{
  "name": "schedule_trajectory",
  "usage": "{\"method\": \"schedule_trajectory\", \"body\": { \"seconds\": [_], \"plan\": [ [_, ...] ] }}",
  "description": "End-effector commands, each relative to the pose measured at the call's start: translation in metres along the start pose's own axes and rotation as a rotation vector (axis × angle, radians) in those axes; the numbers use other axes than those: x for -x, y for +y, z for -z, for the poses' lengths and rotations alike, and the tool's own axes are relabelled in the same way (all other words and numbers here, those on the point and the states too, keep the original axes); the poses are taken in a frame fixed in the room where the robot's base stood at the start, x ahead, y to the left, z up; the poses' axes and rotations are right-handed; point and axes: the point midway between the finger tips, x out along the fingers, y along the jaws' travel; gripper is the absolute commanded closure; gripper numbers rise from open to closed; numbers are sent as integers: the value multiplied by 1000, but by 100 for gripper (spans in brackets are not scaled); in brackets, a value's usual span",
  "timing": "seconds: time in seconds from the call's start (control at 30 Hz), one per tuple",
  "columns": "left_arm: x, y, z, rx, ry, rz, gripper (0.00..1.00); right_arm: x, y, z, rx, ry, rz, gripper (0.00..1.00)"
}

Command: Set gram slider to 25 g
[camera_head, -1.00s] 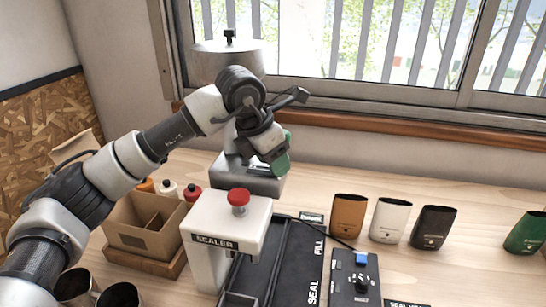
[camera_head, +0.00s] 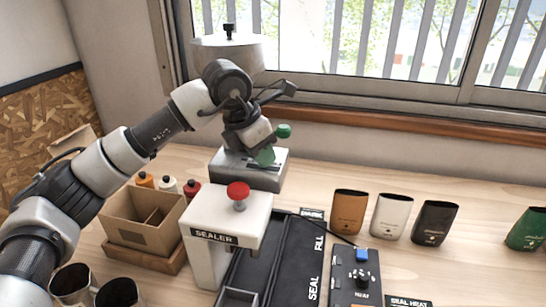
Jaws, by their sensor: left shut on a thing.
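The grey dispenser base (camera_head: 228,174) stands at the back, below a large metal hopper (camera_head: 205,58). A dark slot or scale strip shows on its top, mostly covered by my gripper. My left gripper (camera_head: 265,155) reaches down onto this base and is shut on what seems to be the gram slider. The slider's knob and its setting are hidden or too small to read. A green part shows at the fingertips, and a round green knob (camera_head: 284,131) shows just behind. My right gripper is not in view.
A white sealer (camera_head: 205,222) with a red button stands in front of the dispenser. A divided cardboard box (camera_head: 140,232) is left of it. Orange (camera_head: 348,212), white (camera_head: 391,217), black (camera_head: 434,223) and green (camera_head: 526,230) pouches stand at right. A black tray (camera_head: 300,262) lies in front.

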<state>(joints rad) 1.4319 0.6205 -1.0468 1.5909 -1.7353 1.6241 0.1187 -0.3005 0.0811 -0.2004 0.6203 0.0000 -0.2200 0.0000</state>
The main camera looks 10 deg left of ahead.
Motion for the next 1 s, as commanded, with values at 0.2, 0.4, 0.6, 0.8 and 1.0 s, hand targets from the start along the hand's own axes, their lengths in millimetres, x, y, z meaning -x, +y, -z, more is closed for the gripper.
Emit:
{"method": "schedule_trajectory", "body": {
  "seconds": [0.2,0.4,0.6,0.8,1.0],
  "plan": [
    [8,20,19,3,-2,-2,100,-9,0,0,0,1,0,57],
    [9,22,19,3,0,-4,100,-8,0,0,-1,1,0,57],
    [9,22,19,4,0,-4,58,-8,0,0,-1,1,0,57],
    [8,21,19,2,-1,-2,52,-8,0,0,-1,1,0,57],
    [15,21,18,2,-2,-4,52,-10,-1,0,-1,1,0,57]
  ]
}}
